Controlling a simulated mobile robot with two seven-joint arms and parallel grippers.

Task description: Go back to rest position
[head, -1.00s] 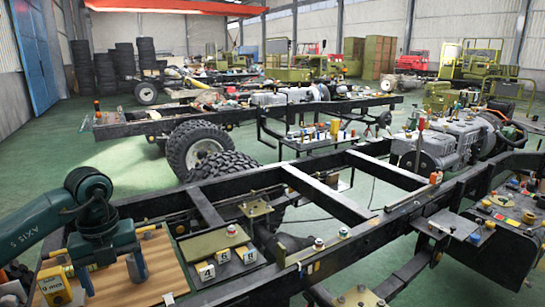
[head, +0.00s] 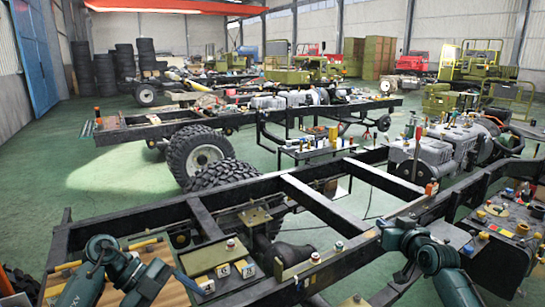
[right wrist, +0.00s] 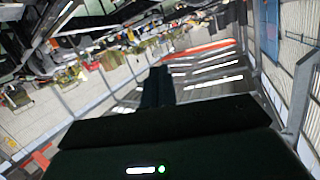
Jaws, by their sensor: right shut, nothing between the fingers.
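My right gripper (head: 388,232) shows in the head view at the lower right, over the near chassis frame (head: 310,200), with its arm rising from the bottom edge. Its shut dark fingers (right wrist: 157,88) also show in the right wrist view, with nothing between them. My left arm is bent at the lower left of the head view, above a wooden board (head: 172,292). I see no held object at either arm.
A small tray with labelled white blocks (head: 224,270) lies beside the left arm. A bench with tools and parts (head: 515,228) stands at the right. A second chassis (head: 150,130) with large tires (head: 197,155) stands behind. Green floor (head: 100,190) is clear at the left.

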